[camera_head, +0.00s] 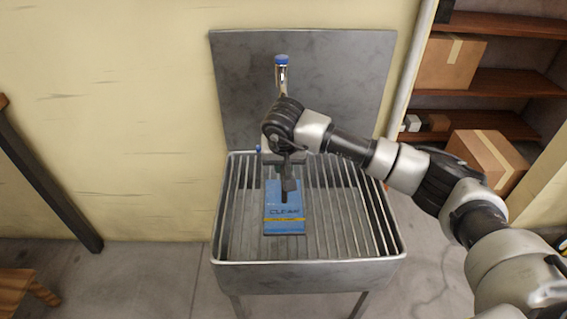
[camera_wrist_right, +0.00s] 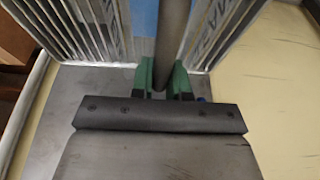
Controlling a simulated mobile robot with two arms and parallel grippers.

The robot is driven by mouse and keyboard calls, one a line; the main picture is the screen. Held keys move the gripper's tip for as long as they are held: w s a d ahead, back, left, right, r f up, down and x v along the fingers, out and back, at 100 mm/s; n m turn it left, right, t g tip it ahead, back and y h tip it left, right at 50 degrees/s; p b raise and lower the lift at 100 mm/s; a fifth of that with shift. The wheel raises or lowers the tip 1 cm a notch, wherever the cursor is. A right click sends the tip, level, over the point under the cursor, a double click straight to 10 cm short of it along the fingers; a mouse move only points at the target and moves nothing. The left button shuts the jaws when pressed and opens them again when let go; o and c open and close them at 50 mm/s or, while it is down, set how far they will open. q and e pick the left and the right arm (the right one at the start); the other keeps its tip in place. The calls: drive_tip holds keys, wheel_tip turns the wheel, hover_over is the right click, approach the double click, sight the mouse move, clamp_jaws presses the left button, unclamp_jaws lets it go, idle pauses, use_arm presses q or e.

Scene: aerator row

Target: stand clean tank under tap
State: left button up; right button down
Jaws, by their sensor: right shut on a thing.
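The blue tank (camera_head: 285,218), with the word "CLEAN" and a yellow stripe, is upright at the middle of the sink grate. I cannot tell whether it rests on the bars. My right gripper (camera_head: 287,178) is over the tank, shut on a dark grey bar that looks like its handle. In the right wrist view the green fingers (camera_wrist_right: 163,80) close around this bar (camera_wrist_right: 172,35), with the blue tank (camera_wrist_right: 144,22) behind it. The tap (camera_head: 282,75), with a blue top, is on the back panel; my wrist hides its lower part. My left gripper is not in view.
The metal sink (camera_head: 305,274) has a slatted grate and raised rim, with bare grate on both sides of the tank. A grey back panel (camera_head: 345,75) stands behind. Shelves with cardboard boxes (camera_head: 450,62) are at the right, and a wooden stool (camera_head: 22,285) is at the lower left.

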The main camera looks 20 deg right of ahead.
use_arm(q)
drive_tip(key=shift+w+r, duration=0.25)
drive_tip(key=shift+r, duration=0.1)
use_arm(e)
drive_tip(key=shift+f, duration=0.1)
drive_tip(key=c, duration=1.1)
unclamp_jaws()
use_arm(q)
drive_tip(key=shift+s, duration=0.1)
use_arm(e)
drive_tip(key=shift+o, duration=0.3)
drive_tip(key=shift+f, duration=0.15)
